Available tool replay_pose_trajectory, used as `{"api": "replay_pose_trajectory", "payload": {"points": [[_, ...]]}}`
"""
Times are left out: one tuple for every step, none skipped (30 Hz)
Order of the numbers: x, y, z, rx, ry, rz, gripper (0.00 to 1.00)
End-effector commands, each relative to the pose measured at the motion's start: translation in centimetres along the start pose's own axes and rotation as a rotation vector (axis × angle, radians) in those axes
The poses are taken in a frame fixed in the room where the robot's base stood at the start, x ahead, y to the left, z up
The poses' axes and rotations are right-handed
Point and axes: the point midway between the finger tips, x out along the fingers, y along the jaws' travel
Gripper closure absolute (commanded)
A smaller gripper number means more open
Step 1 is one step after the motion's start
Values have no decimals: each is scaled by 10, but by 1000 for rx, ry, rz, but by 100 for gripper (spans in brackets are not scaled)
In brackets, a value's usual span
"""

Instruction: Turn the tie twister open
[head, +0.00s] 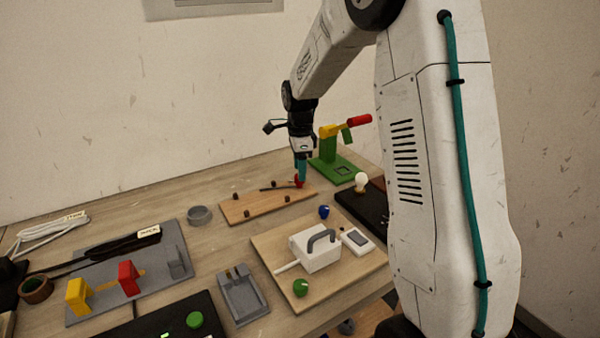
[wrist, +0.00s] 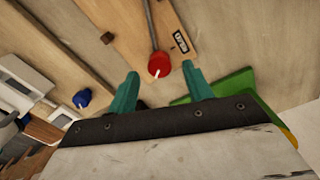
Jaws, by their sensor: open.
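The red knob with a white pointer line, apparently the tie twister (wrist: 158,66), sits at the end of a dark cable or rod on a wooden board (wrist: 130,45). In the head view the red knob (head: 299,182) is partly hidden by my fingers. My gripper (head: 301,174) points down over it. In the wrist view my gripper (wrist: 161,71) is open, with one teal finger on each side of the knob. I see a gap on both sides, so neither finger appears to touch it. A small label beside the knob is too small to read.
Several brown pegs stand on the wooden board (head: 240,211). A green stand with a red-handled yellow lever (head: 335,150) is close behind my gripper. A grey ring (head: 200,215) lies left.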

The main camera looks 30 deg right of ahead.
Motion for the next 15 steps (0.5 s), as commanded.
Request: {"api": "replay_pose_trajectory", "payload": {"points": [[7,0,0,0,0,2,50],[10,0,0,-1,0,2,50],[13,0,0,-1,0,1,50],[16,0,0,-1,0,1,50],[18,0,0,-1,0,1,50],[20,0,0,-1,0,1,50],[20,0,0,-1,0,1,50],[21,0,0,-1,0,1,50],[21,0,0,-1,0,0,50],[21,0,0,-1,0,0,50],[21,0,0,-1,0,0,50],[21,0,0,-2,0,0,50],[21,0,0,-2,0,0,50],[21,0,0,-2,0,0,50],[21,0,0,-2,0,0,55]]}}
